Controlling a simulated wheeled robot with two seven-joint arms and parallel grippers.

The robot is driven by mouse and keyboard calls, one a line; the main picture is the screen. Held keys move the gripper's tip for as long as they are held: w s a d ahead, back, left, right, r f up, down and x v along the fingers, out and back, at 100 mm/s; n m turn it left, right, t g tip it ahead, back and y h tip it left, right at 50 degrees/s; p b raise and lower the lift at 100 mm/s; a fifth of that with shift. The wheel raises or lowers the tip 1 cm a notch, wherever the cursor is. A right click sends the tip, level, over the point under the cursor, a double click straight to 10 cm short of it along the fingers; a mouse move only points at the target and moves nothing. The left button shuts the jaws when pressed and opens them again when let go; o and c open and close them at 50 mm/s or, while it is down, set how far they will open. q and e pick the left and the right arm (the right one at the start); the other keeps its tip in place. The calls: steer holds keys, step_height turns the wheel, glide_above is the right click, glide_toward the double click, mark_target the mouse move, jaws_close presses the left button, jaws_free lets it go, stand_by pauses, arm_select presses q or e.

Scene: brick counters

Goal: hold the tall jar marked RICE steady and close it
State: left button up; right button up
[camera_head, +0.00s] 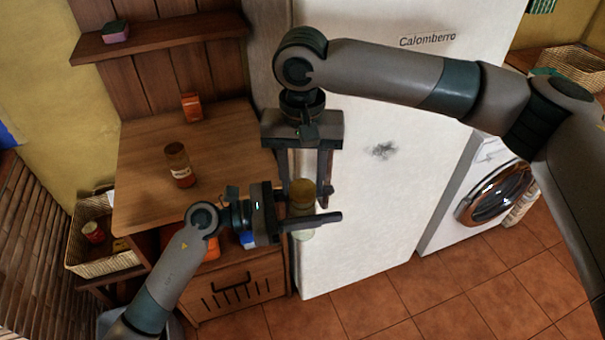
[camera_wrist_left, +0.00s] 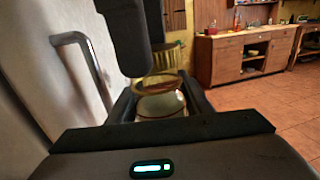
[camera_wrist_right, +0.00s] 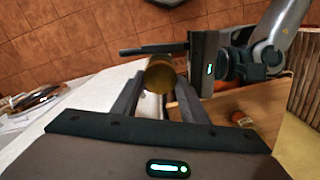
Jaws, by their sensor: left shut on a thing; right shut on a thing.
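A glass jar (camera_head: 303,232) with a gold-brown lid (camera_head: 302,190) at its top is held upright in the air in front of the white fridge. No label on it is readable, so I cannot tell if it says RICE. My left gripper (camera_head: 318,217) comes from the left and is shut on the jar's body, which also shows in the left wrist view (camera_wrist_left: 160,105). My right gripper (camera_head: 306,190) points down from above and is shut on the lid, seen between its fingers in the right wrist view (camera_wrist_right: 160,76). I cannot tell whether the lid sits fully on the rim.
A brown-lidded jar (camera_head: 179,165) with an unreadable label stands on the wooden counter (camera_head: 235,140), with an orange-red box (camera_head: 191,106) behind it. A wicker basket (camera_head: 92,255) is at the left. The white fridge (camera_head: 365,200) stands close behind the grippers; a washing machine (camera_head: 470,190) is at right.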

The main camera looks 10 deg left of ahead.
steer(key=shift+f, duration=0.6)
stand_by(0.8)
steer(key=m, duration=0.6)
steer(key=shift+m, duration=0.3)
steer(key=m, duration=0.6)
steer(key=shift+s+d, duration=0.1)
steer(key=m, duration=0.4)
steer(key=o, duration=1)
steer(key=shift+o, duration=0.2)
steer(key=shift+r, duration=0.1)
